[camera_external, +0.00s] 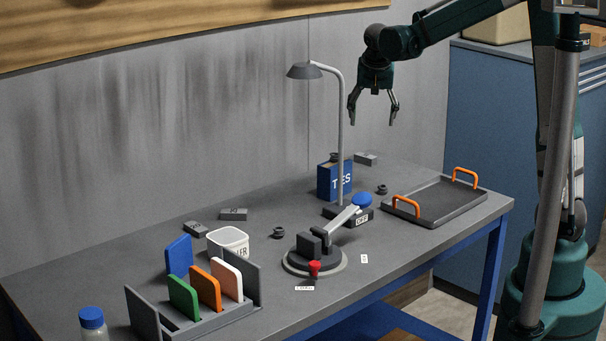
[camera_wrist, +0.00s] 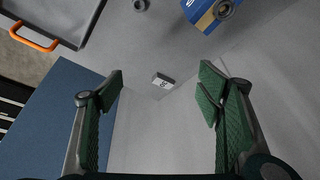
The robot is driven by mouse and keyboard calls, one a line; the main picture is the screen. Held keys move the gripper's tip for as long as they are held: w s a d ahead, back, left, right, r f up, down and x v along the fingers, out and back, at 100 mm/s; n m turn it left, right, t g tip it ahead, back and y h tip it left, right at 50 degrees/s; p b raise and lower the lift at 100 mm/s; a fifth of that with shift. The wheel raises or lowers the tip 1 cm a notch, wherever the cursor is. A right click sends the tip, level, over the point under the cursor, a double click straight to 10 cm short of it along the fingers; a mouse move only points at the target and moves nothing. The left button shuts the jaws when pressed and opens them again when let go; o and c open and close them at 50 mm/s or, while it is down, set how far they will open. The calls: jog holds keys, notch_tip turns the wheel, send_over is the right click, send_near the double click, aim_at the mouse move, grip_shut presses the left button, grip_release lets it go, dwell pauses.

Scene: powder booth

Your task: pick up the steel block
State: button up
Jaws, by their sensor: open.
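Three small dark grey blocks lie on the bench in the external view, and I cannot tell from looks alone which one is steel. One block (camera_external: 366,158) lies at the back right behind the blue box; a labelled block also shows between my fingers in the wrist view (camera_wrist: 163,79), well beyond them. A second block (camera_external: 233,214) with a marked face and a third block (camera_external: 196,229) lie at the left near the wall. My gripper (camera_external: 373,117) hangs open and empty, high above the back right of the bench, fingers down; both fingers frame the wrist view (camera_wrist: 161,85).
A desk lamp (camera_external: 341,130) and blue box (camera_external: 329,181) stand left of my gripper. A grey tray (camera_external: 443,207) with orange handles lies at the right. A lever clamp (camera_external: 312,257), white tub (camera_external: 228,240) and upright panel rack (camera_external: 142,315) fill the front and left.

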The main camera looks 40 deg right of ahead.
jog(key=w+d+f+m+g+p, duration=0.1)
jog(key=w+d+f+m+p, duration=0.25)
jog(key=w+d, duration=0.4)
jog(key=m+g+h+p, duration=0.2)
jog(key=m+p, duration=0.1)
send_near(365, 155)
jog(key=shift+s+d+f, duration=0.25)
jog(key=shift+d+f, duration=0.1)
jog(key=shift+f, duration=0.05)
jog(key=shift+x, duration=1.3)
jog(key=shift+b+x, duration=0.4)
jog(key=shift+x, duration=2.2)
jog(key=shift+w+a, duration=0.1)
jog(key=shift+a, duration=0.05)
